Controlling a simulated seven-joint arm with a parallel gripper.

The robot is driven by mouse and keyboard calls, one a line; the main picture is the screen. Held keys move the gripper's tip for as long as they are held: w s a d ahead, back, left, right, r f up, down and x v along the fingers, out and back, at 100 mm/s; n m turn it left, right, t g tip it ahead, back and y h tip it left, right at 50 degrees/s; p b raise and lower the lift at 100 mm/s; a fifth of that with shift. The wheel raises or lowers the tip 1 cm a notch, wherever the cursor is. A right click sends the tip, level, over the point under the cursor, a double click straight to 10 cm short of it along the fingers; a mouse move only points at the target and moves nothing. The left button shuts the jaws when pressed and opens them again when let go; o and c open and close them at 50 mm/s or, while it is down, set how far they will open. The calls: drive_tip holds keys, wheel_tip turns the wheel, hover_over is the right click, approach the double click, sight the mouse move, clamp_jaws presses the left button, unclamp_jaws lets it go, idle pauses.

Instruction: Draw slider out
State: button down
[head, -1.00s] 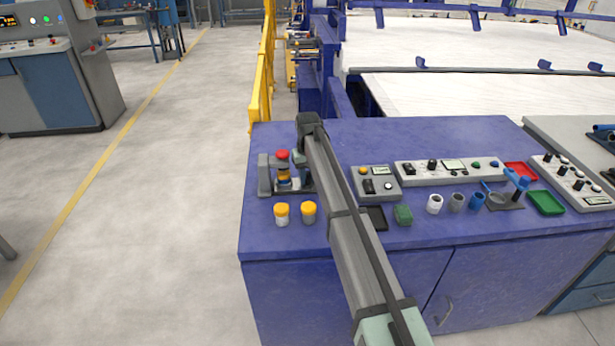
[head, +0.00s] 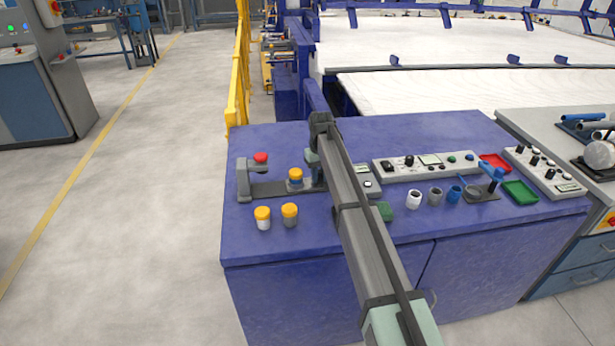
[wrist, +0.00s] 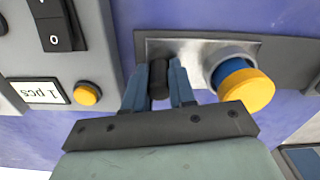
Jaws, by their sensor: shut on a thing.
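The slider is a metal plate (wrist: 195,42) on a dark rail (head: 268,190), well to the right of the grey press post (head: 242,180) with its red knob (head: 260,158). A blue piece with a yellow-orange cap (head: 295,176) stands on the slider; it also shows in the wrist view (wrist: 246,86). My gripper (head: 318,165) is over the right end of the rail. In the wrist view, my gripper (wrist: 160,84) is shut on the black slider handle (wrist: 158,76), a finger on each side. My arm hides the handle in the head view.
Two yellow-capped pieces (head: 262,217) (head: 289,215) stand in front of the rail. A grey control box (head: 368,182) is close to the right of my gripper. A green block (head: 384,211) and several cups, including a white one (head: 413,199), stand further right.

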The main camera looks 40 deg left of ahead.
drive_tip(key=shift+w+d, duration=0.2)
drive_tip(key=shift+w, duration=0.05)
drive_tip(key=c, duration=0.9)
unclamp_jaws()
drive_tip(key=shift+r, duration=0.1)
wheel_tip(320, 180, up, 14)
drive_tip(key=shift+f, duration=0.15)
